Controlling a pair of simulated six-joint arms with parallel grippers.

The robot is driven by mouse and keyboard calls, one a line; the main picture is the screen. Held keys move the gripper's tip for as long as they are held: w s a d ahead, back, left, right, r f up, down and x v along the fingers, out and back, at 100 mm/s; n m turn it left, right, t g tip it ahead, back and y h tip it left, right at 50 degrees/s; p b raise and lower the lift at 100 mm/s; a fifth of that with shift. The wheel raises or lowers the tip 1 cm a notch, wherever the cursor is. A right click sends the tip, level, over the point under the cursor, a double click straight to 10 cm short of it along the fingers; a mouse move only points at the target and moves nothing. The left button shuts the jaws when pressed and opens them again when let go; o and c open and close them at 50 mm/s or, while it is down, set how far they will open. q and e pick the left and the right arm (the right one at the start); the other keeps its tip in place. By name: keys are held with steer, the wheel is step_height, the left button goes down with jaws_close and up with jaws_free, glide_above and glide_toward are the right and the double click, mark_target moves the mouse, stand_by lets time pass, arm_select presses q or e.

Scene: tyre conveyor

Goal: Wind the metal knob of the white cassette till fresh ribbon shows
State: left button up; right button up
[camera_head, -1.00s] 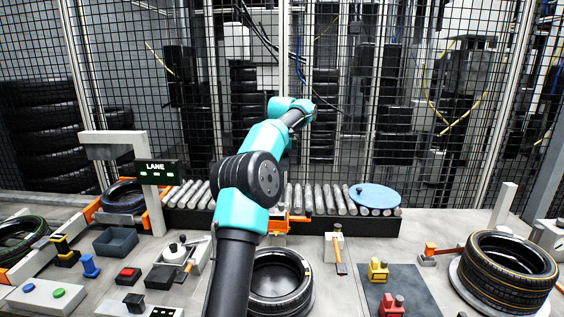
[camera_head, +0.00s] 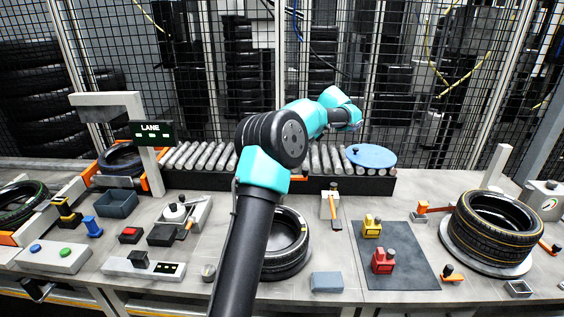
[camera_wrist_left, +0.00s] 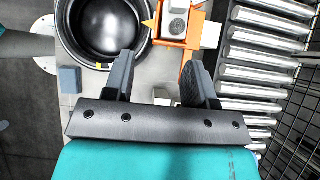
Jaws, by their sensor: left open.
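The white cassette (camera_wrist_left: 176,24) shows at the top of the left wrist view, seated in an orange bracket (camera_wrist_left: 186,48). A round grey metal knob (camera_wrist_left: 177,27) is on its face. I cannot make out any ribbon. In the head view my left arm hides the cassette, and only a bit of orange bracket (camera_head: 298,185) shows beside the arm. My left gripper (camera_wrist_left: 158,72) is open and empty, with its two fingers apart and pointing toward the bracket side, clear of the knob. My right gripper is not in view.
A tyre (camera_head: 303,245) lies under my arm, near the bracket. The roller conveyor (camera_head: 210,160) runs behind, with a blue disc (camera_head: 371,156) at its right end. A white block (camera_head: 330,204) with an orange-handled tool stands right of the bracket. A wire fence closes off the back.

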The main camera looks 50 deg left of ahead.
arm_select(q)
steer(key=w+d+f+m+y, duration=0.3)
steer(key=w+d+y, duration=0.1)
steer(key=d+y, duration=0.3)
steer(key=shift+d+m, duration=0.4)
steer(key=shift+d, duration=0.75)
steer(key=x, duration=1.7)
steer(key=shift+w+a, duration=0.1)
steer(key=shift+a, duration=0.15)
steer(key=c, duration=0.9)
steer(key=shift+c, duration=0.2)
steer(key=shift+w+n, duration=0.1)
steer(key=shift+n, duration=0.2)
